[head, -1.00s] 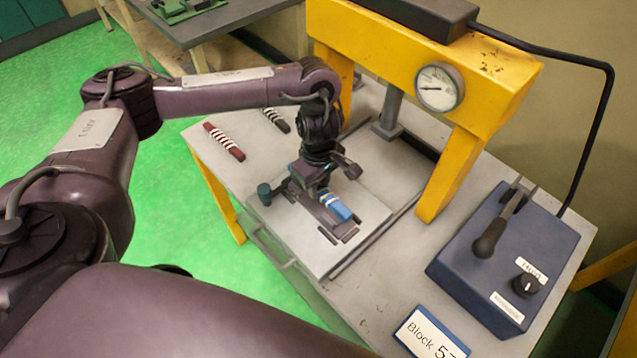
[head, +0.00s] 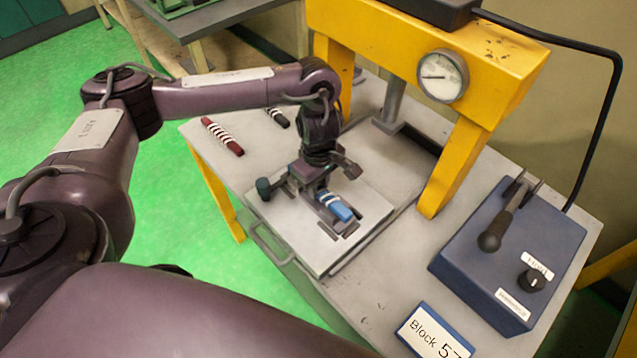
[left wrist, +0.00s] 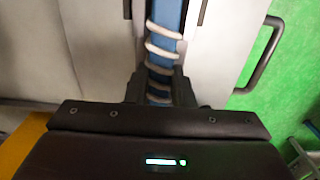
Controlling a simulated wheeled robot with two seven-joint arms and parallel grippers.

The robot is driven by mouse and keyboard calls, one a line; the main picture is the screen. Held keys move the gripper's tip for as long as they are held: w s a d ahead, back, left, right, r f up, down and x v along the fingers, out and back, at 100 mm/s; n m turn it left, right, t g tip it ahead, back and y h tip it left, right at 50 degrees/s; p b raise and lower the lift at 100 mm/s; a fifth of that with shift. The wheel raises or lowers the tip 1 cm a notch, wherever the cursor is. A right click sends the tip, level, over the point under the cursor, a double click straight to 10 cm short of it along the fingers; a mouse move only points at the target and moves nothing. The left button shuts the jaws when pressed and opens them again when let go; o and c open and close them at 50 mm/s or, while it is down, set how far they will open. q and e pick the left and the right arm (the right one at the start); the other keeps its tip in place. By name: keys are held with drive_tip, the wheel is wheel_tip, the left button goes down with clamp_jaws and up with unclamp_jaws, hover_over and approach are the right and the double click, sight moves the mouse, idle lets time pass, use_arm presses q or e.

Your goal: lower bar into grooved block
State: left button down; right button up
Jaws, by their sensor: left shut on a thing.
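A blue bar (head: 338,208) wrapped with white rings is held in my left gripper (head: 325,190) over the grooved block (head: 315,228), a dark fixture on a pale plate. In the left wrist view the blue bar (left wrist: 166,15) runs away from the gripper (left wrist: 160,90), whose fingers close on both its sides. White bands wind around it. The bar lies in line with dark slots in the plate. I cannot tell whether it touches the groove floor, as the gripper hides much of the block. My right gripper is not in view.
A dark red bar (head: 222,136) and a black bar (head: 278,117) with white rings lie at the table's back left. A yellow press frame (head: 452,165) with a gauge (head: 442,77) stands behind. A blue lever box (head: 508,250) and a "Block" sign (head: 436,332) are at the right.

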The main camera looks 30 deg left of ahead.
use_arm(q)
drive_tip(key=shift+f+b, duration=0.3)
drive_tip(key=shift+f, duration=0.15)
drive_tip(key=c, duration=0.8)
unclamp_jaws()
drive_tip(key=shift+o, duration=0.2)
drive_tip(key=shift+r, duration=0.15)
wheel_tip(320, 180, up, 9)
drive_tip(key=p, duration=0.8)
drive_tip(key=shift+s, duration=0.1)
